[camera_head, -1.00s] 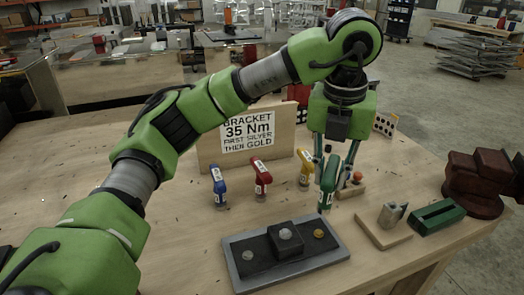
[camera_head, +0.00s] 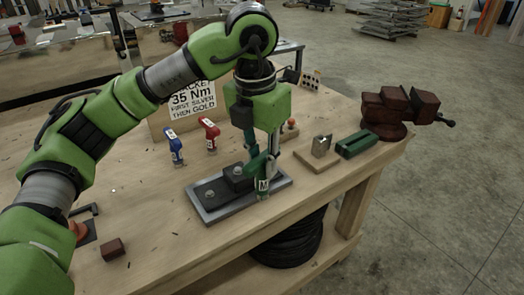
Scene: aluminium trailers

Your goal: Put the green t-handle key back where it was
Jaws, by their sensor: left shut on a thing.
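The green t-handle key (camera_head: 263,184) is in my left gripper (camera_head: 262,154), which is shut on it. The key is upright, in front of the right end of a grey tray (camera_head: 216,214) with a dark stepped bracket (camera_head: 212,190) on it. I cannot tell whether its tip touches the tray. A silver bolt shows on the bracket's left part; the gold bolt is hidden behind the key. A blue key (camera_head: 175,147) and a red key (camera_head: 209,131) stand behind the tray. The yellow key is hidden by my gripper. My right gripper is not in view.
A sign board (camera_head: 160,119) stands at the back. To the right are a wooden block with a metal piece (camera_head: 321,147), a green block (camera_head: 357,143) and a red-brown vise (camera_head: 392,108). A small red-brown block (camera_head: 112,249) lies front left. The front table area is bare.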

